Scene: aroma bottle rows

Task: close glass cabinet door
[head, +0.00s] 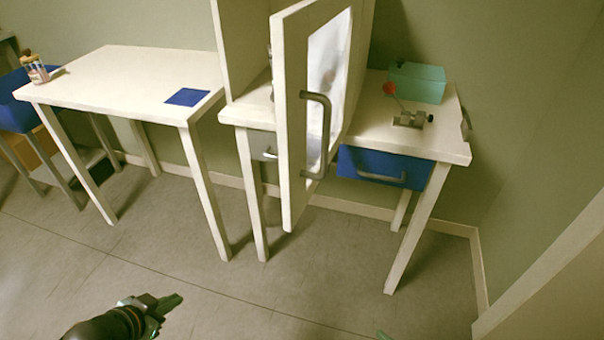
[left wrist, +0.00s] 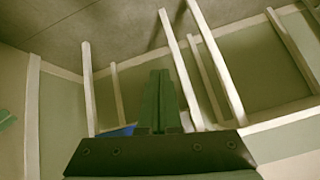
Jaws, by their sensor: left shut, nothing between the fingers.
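The glass cabinet door (head: 293,120) is a cream frame with a glass pane (head: 328,70) and a grey bar handle (head: 318,135). It stands open, swung out toward me from the cream cabinet (head: 235,45) on the table. My left gripper (head: 172,301) is low at the front left, over the floor and well apart from the door. Its fingers are together and empty, as the left wrist view (left wrist: 159,100) also shows. A small green tip at the bottom edge may be my right gripper (head: 383,336); its jaws cannot be made out.
The cabinet's table has a blue drawer (head: 365,167), a teal box (head: 417,82) and a small metal device with a red knob (head: 408,118). The floor in front is clear.

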